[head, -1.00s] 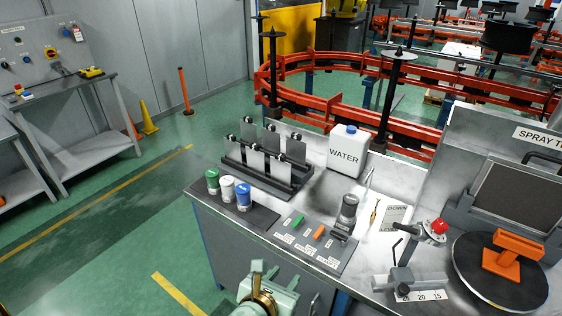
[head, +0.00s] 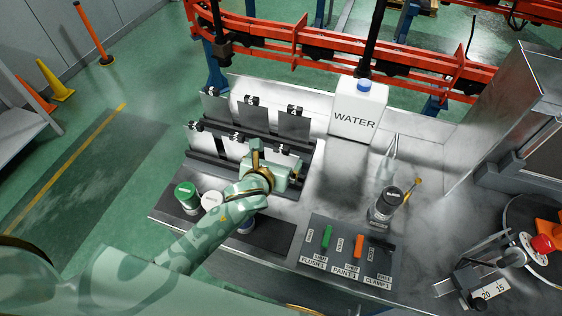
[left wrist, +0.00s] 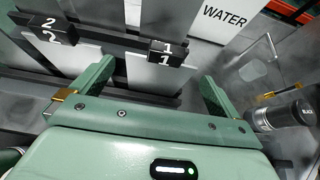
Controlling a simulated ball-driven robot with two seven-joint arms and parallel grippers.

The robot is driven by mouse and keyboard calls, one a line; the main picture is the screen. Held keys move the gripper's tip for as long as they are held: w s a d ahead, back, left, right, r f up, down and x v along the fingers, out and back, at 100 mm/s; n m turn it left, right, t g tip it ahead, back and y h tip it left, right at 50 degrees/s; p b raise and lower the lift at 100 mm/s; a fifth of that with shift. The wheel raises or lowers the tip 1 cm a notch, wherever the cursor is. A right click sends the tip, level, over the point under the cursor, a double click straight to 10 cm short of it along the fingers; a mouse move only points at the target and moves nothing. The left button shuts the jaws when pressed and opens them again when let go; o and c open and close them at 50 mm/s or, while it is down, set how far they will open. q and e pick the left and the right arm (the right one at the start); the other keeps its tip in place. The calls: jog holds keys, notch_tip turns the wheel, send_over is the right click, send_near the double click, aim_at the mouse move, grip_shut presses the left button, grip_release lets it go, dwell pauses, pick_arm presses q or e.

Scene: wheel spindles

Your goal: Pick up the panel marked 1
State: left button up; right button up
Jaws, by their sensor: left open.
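The panel marked 1 (left wrist: 150,76) is a light grey plate under a black clip reading 1 (left wrist: 171,53) in the left wrist view. It appears to be the front right panel (head: 287,160) of the rack in the head view, partly hidden by my gripper. My left gripper (left wrist: 157,74) is open, with a finger to each side of this panel in the left wrist view. I cannot tell whether the fingers reach around it. In the head view the gripper (head: 276,163) is over the rack's front right. My right gripper is not in view.
The dark rack (head: 308,172) holds several other panels, including one marked 2 (left wrist: 45,32). A water canister (head: 358,108) stands behind right. Colored-lid jars (head: 187,196) stand in front left. A switch panel (head: 345,255) and a dark-capped bottle (head: 386,205) are to the right.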

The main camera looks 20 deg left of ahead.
aim_at(281, 156)
pick_arm(q)
jog(key=shift+w+d+f, duration=0.15)
jog(key=shift+w+f, duration=0.15)
jog(key=shift+f, duration=0.1)
jog(key=b+x, duration=0.1)
jog(key=x, duration=0.3)
jog(key=shift+f+b, duration=0.2)
jog(key=shift+b, duration=0.2)
jog(key=shift+w+f, duration=0.1)
jog(key=shift+w, duration=0.05)
jog(key=c, duration=0.8)
